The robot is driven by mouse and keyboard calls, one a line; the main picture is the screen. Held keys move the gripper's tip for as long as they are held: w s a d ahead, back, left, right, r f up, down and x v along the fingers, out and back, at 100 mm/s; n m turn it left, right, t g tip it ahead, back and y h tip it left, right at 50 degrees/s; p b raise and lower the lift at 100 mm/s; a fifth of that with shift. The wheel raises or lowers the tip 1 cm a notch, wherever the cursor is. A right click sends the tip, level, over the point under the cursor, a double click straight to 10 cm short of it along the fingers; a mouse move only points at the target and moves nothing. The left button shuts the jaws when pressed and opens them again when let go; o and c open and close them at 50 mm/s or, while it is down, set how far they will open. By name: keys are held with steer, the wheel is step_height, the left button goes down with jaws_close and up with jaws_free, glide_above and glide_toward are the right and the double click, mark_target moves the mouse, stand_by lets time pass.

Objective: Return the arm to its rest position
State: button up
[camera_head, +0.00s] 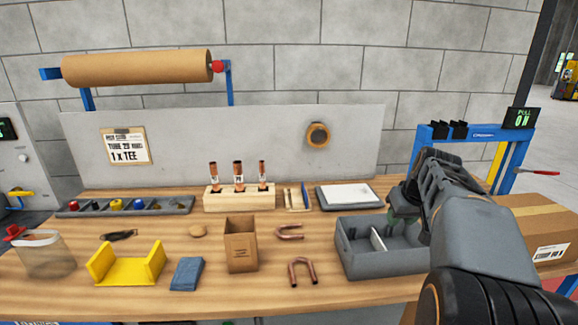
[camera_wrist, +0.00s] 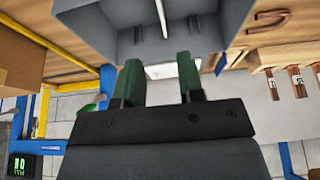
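My gripper (camera_head: 404,208) is over the right part of the grey divided bin (camera_head: 352,262) in the head view, with the forearm covering much of it. In the wrist view my gripper (camera_wrist: 158,74) shows two green fingers spread apart with nothing between them. The same bin (camera_wrist: 90,25) lies ahead of the fingertips in the wrist view, with its pale divider (camera_wrist: 161,18). I cannot tell whether the fingers touch the bin.
Two bent copper tubes (camera_head: 302,272) lie left of the bin. A cardboard box (camera_head: 240,246), a yellow cradle (camera_head: 127,268) and a wooden tube rack (camera_head: 238,200) stand further left. A blue frame (camera_head: 463,146) and a large carton (camera_head: 545,225) are at the right.

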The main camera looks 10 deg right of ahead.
steer(key=s+a+f+p, duration=0.1)
steer(key=s+a+f, duration=0.1)
steer(key=s+a, duration=0.2)
steer(key=s+a+f+n+p, duration=0.1)
steer(key=s+a, duration=0.3)
steer(key=a, duration=0.7)
steer(key=s+a+f+g+p, duration=0.1)
steer(key=s+a+f+p, duration=0.2)
steer(key=a, duration=0.4)
steer(key=shift+s+a+f+n+y, duration=0.3)
steer(key=shift+s+a+n, duration=0.1)
steer(key=shift+s, duration=0.2)
